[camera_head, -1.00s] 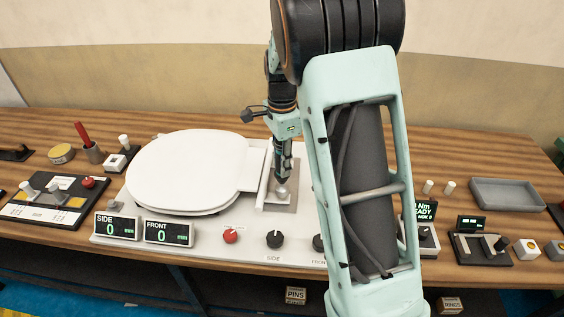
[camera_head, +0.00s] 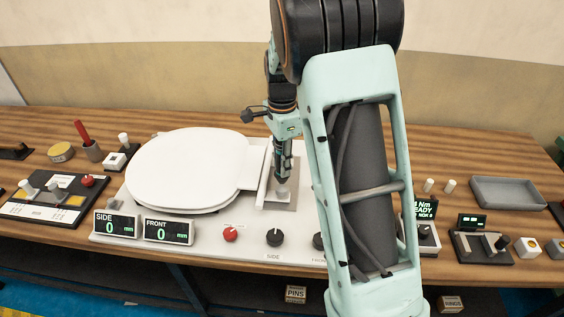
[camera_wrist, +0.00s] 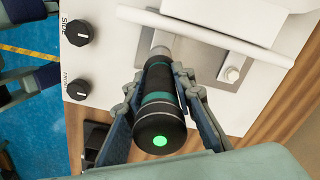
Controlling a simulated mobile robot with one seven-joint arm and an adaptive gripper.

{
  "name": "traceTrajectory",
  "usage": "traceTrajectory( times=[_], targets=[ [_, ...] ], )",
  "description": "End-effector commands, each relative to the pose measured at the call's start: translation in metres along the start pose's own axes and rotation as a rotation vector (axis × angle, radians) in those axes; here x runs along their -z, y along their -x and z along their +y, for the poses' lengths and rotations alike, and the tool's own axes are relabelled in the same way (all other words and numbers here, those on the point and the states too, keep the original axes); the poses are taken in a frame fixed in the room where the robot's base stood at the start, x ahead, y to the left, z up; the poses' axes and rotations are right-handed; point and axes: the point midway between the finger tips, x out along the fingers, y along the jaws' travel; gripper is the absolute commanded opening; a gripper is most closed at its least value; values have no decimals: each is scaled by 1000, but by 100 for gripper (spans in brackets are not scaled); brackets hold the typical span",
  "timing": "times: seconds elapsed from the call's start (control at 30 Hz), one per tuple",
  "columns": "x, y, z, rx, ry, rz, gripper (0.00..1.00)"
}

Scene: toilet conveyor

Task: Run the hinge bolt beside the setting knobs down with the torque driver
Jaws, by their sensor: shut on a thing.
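My gripper (camera_wrist: 150,95) is shut around the body of the torque driver (camera_wrist: 158,110), a black cylinder with teal bands and a lit green dot on its end. In the head view the driver (camera_head: 283,165) stands nearly upright, nose down over the grey hinge plate (camera_head: 268,196) beside the white toilet seat (camera_head: 187,168). A pale piece (camera_head: 283,193) shows at its nose; the contact with the bolt cannot be made out. A bolt head (camera_wrist: 231,74) shows on the plate in the wrist view, to the right of the driver. The black setting knobs (camera_head: 274,237) are nearer the front.
A red button (camera_head: 230,235) and the SIDE (camera_head: 117,226) and FRONT (camera_head: 168,231) displays, both reading 0, line the front. A torque readout (camera_head: 422,208) showing READY is partly behind my arm. A grey tray (camera_head: 507,192) lies at right. Bare wood runs along the back.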

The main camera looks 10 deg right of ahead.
Motion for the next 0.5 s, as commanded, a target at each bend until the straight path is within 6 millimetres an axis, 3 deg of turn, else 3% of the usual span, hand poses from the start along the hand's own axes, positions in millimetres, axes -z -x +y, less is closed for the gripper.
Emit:
traceTrajectory(
  times=[0.5],
  targets=[
    [0,-5,0,2,0,0,0]
  ],
)
